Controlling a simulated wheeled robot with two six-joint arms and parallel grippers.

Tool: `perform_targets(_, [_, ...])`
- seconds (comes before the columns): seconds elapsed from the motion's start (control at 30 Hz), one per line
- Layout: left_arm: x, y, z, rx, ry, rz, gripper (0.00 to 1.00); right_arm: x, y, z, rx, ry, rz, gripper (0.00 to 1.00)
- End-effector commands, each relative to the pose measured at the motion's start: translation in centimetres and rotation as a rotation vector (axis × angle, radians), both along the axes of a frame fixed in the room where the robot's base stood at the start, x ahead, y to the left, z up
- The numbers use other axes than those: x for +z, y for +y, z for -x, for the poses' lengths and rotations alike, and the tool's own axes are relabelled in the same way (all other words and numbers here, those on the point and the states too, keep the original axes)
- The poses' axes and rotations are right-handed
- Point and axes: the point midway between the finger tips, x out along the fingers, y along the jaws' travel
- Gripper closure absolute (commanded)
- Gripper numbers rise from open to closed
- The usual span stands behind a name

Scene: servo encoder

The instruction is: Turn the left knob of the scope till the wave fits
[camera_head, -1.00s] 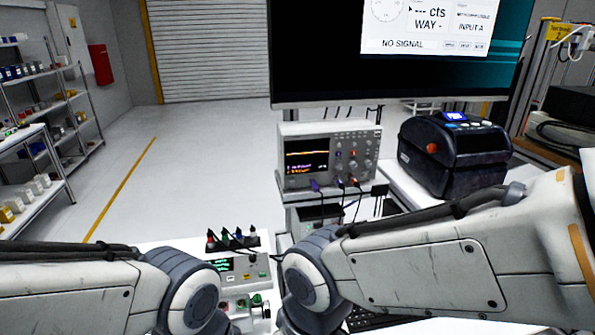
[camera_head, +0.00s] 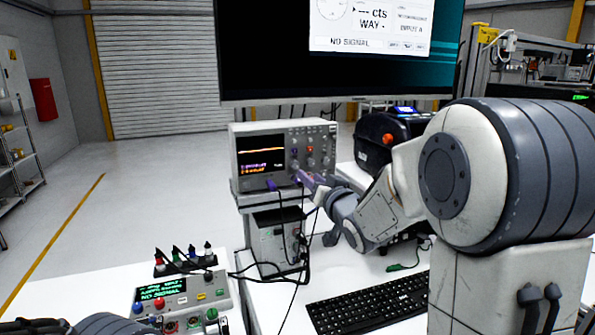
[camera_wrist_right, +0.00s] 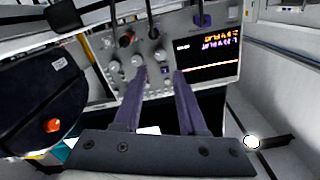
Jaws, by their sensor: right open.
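The scope (camera_head: 237,140) stands on a shelf below the big monitor, its lit screen (camera_head: 261,152) showing a nearly flat orange line and small text. Several knobs sit right of that screen; which one is the left knob I cannot tell for certain. My right gripper (camera_head: 306,180) is at the lower right of the scope front, its purple fingers reaching toward it. In the right wrist view, which shows the scope upside down, the gripper (camera_wrist_right: 159,75) is open, its fingertips by the knobs, nothing visibly held. Contact is unclear. My left gripper is out of view.
Cables with plugs hang from the scope front near my right gripper. A dark printer-like device (camera_head: 372,140) stands to the right. A small panel box (camera_head: 185,296) with plugs is at lower left; a keyboard (camera_head: 372,304) lies at the front. The monitor (camera_head: 340,86) is above.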

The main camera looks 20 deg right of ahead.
Motion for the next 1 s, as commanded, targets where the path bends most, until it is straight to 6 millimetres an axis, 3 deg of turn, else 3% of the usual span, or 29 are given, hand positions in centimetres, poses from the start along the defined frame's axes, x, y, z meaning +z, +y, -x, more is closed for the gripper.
perform_targets(0.2, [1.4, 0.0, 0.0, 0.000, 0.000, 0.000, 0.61, 0.1, 0.3, -4.3, 0.003, 0.004, 0.000, 0.59])
perform_targets(0.4, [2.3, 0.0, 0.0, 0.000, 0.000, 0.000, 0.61, 0.1, 0.4, -7.4, 0.002, 0.003, 0.001, 0.59])
perform_targets(0.6, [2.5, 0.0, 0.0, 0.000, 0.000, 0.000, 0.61, 0.0, 0.5, -8.6, 0.002, 0.003, 0.001, 0.59])
perform_targets(0.87, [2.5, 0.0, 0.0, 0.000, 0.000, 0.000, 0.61, 0.0, 0.5, -8.7, 0.001, 0.004, 0.001, 0.59])
perform_targets(0.97, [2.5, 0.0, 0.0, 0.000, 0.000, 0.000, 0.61, 0.0, 0.5, -8.7, 0.001, 0.003, 0.001, 0.97])
perform_targets(1.0, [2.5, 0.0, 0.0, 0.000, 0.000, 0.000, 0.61, 0.0, 0.5, -8.7, 0.001, 0.003, 0.001, 1.00])
